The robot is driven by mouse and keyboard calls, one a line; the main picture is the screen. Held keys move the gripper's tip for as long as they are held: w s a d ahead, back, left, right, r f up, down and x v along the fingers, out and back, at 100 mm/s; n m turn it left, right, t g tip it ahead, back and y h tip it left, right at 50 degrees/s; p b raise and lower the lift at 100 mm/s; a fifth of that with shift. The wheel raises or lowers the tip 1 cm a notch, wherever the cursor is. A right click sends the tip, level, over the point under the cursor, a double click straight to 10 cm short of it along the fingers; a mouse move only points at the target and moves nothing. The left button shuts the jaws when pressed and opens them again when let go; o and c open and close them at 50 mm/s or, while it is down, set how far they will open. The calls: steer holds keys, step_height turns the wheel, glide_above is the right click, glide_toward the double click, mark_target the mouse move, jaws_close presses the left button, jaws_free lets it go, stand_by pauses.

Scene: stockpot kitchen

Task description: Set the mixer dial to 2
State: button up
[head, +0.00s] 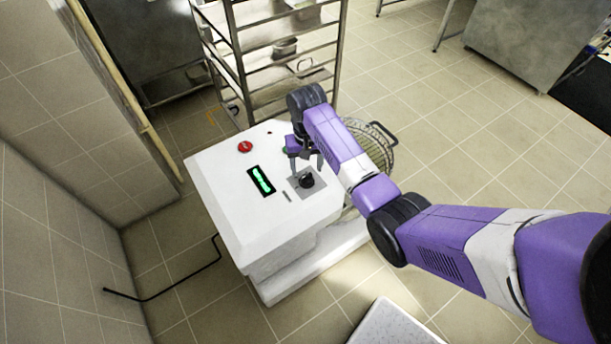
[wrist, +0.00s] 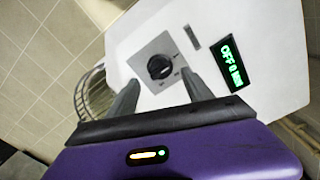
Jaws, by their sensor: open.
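The white mixer (head: 222,180) stands in the middle of the head view. Its black dial (head: 307,180) sits on a grey square plate on the top panel. In the wrist view the dial (wrist: 160,66) lies ahead of my fingers, with small marks around it that are too small to read. A display (wrist: 232,64) beside it glows green and appears to begin with "OFF". My gripper (wrist: 165,88) is open and empty. Its two fingers point at the dial, one to each side in the picture, and seem apart from it. In the head view my gripper (head: 306,160) is just above the dial.
A red button (head: 245,147) is on the mixer top. A wire guard (head: 372,148) is at the mixer's right side. A metal rack (head: 285,60) stands behind. A tiled wall (head: 60,230) is at left, with a black cable (head: 165,292) on the floor. Open floor lies right.

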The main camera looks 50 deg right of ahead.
mark_target(307, 175)
steer(key=shift+f, duration=2.7)
jaws_close()
steer(key=shift+r+m, duration=0.1)
steer(key=shift+m, duration=0.3)
steer(key=m+p, duration=0.2)
steer(key=m, duration=0.2)
steer(key=shift+m, duration=0.4)
steer(key=m+p, duration=0.1)
steer(key=m, duration=0.4)
steer(key=shift+m, duration=0.4)
steer(key=shift+d+m, duration=0.1)
steer(key=shift+m, duration=0.2)
